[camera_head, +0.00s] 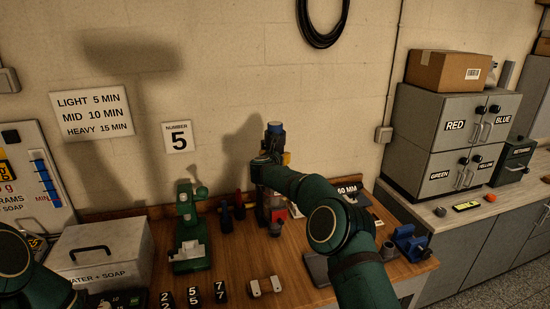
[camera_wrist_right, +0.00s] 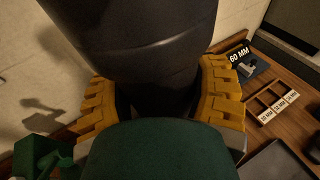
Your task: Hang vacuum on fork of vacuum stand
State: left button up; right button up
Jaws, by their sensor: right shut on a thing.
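The vacuum (camera_head: 275,140), a dark upright body with a blue top, stands near the back wall in the head view. Its dark round body (camera_wrist_right: 140,50) fills the upper middle of the right wrist view. My right gripper (camera_wrist_right: 165,100) is shut on it, with a yellow finger on each side. In the head view my right arm mostly hides this gripper and the vacuum's lower part. A red and grey part (camera_head: 278,213) shows below; I cannot tell whether it belongs to the vacuum or its stand. The stand's fork is not clearly visible. My left gripper is out of view.
A green device (camera_head: 190,235) stands left of the vacuum on the wooden bench. A grey water-and-soap box (camera_head: 100,255) is further left. Number blocks (camera_head: 193,296) lie in front. A blue vise (camera_head: 412,243) sits at the right. The wall is close behind.

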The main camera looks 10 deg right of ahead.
jog(key=shift+r, duration=0.3)
jog(key=o, duration=1.4)
jog(key=shift+s+f, duration=0.1)
jog(key=shift+f, duration=0.35)
jog(key=shift+s+a+r, duration=0.2)
jog(key=shift+s+r, duration=0.1)
jog(key=shift+s, duration=0.05)
jog(key=v, duration=1.1)
jog(key=s+a+f+n+g+y+b, duration=0.1)
jog(key=s+a+f+n+y, duration=0.1)
jog(key=s+f+n, duration=0.45)
jog(key=s+a+f+n+g+y, duration=0.1)
jog(key=s+f+n+y, duration=0.15)
jog(key=f+n, duration=0.65)
jog(key=s+a+f+n+g+y+b, duration=0.1)
jog(key=s+a+f+n+y, duration=0.1)
jog(key=s+f+n, duration=0.55)
jog(key=s+f+n+g+y, duration=0.1)
jog(key=s+f+n+g, duration=0.2)
jog(key=s, duration=0.6)
jog(key=s+f+n+g+y+b, duration=0.1)
jog(key=s+f+n+g, duration=0.2)
jog(key=s+f+n, duration=0.4)
jog(key=s+a+f+n+g+y, duration=0.1)
jog(key=s+f+n, duration=0.4)
jog(key=s, duration=0.6)
jog(key=shift+f+n+g+y+b, duration=0.35)
jog(key=shift+n+g, duration=0.25)
jog(key=shift+g, duration=0.3)
